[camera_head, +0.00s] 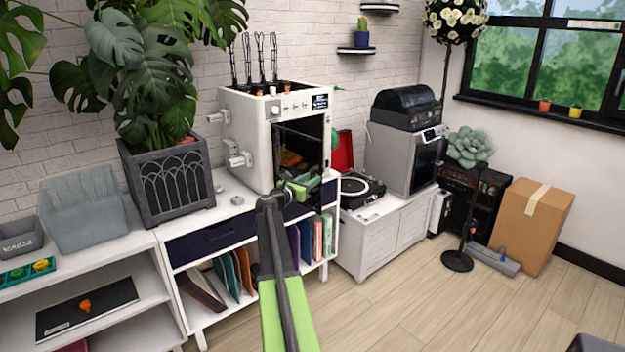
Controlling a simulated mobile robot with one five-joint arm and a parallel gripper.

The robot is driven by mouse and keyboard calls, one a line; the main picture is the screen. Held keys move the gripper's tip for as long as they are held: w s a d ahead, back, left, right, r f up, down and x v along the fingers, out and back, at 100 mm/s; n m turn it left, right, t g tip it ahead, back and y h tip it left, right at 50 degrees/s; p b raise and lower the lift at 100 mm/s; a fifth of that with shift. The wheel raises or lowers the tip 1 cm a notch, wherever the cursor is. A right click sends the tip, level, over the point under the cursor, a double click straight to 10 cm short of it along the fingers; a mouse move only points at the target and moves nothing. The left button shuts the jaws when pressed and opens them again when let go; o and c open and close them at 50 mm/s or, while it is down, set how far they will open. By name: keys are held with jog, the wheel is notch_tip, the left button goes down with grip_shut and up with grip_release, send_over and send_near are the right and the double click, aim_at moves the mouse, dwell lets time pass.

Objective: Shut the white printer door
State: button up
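The white printer (258,135) stands on a white shelf unit against the brick wall. Its front has a large dark opening or dark pane, with orange and green shapes showing inside or through it. I cannot clearly make out the door's edge or how far it stands open. My green and black gripper (303,190) is in front of the lower part of the printer's front and overlaps it in the picture. Whether it touches the printer is unclear. The fingers are small and partly hidden behind my wrist, so their opening cannot be judged.
A potted plant (168,180) stands left of the printer, a record player (358,187) right of it. A grey printer (403,150) stands farther right on a low white cabinet (378,240). A cardboard box (533,225) is on the floor.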

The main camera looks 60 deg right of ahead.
grip_shut()
jog(key=shift+s+f, duration=0.1)
jog(key=shift+s, duration=0.05)
dwell(1.1)
